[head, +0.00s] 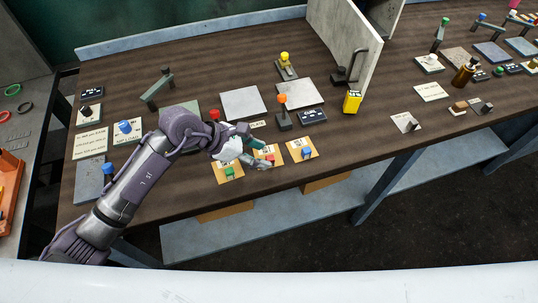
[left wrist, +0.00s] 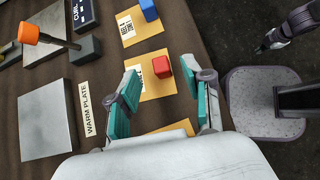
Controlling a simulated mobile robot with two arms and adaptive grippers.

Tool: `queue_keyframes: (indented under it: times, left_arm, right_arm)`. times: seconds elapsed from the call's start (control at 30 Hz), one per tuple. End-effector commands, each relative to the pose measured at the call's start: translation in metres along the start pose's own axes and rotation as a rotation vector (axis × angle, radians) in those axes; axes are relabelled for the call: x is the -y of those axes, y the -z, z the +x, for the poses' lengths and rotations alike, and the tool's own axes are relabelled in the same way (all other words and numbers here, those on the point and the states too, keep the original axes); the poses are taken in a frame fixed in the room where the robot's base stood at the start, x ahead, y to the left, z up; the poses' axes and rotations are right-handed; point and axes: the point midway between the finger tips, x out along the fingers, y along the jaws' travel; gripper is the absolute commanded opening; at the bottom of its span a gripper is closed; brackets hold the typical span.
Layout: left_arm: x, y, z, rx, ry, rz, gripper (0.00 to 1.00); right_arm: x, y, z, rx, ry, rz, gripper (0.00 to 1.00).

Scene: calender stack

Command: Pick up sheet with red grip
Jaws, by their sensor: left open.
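The sheet with the red grip (left wrist: 146,88) is yellow with a printed label and a small red block (left wrist: 162,66) on it. It lies on the brown table near its front edge, and in the head view the red block (head: 270,158) shows beside my gripper. My left gripper (head: 256,156) is low over it. What looks like my right arm's end (left wrist: 268,44) shows at the upper right, too small to read.
Similar sheets with a blue grip (head: 306,152) and a green grip (head: 229,172) lie on either side. A warm plate (left wrist: 45,118), an orange-topped lever (head: 282,110) and a dark label block (head: 311,116) stand behind. The table's front edge is close.

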Motion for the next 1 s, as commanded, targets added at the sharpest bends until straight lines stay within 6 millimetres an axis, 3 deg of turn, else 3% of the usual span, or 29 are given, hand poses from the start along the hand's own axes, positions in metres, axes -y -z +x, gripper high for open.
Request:
queue_keyframes:
  times: [0.03,0.2,0.47,0.77,1.0]
  left_arm:
    - [0.003,-0.003,0.006,0.002,0.004,-0.004,0.50]
    - [0.001,-0.001,0.026,0.002,0.000,-0.002,0.50]
    - [0.001,0.000,0.030,0.001,-0.002,0.001,0.50]
    - [0.001,0.000,0.029,0.001,-0.001,0.001,0.02]
    - [0.001,0.000,0.029,0.001,-0.001,0.001,0.00]
  right_arm:
    - [0.000,0.001,-0.009,0.000,0.000,0.000,0.00]
    - [0.000,-0.006,-0.011,0.012,0.001,0.000,0.00]
    - [0.002,-0.021,-0.011,0.036,0.003,0.000,0.00]
    - [0.002,-0.019,-0.011,0.032,0.002,0.000,0.00]
    - [0.001,-0.015,-0.011,0.026,0.001,0.000,0.00]
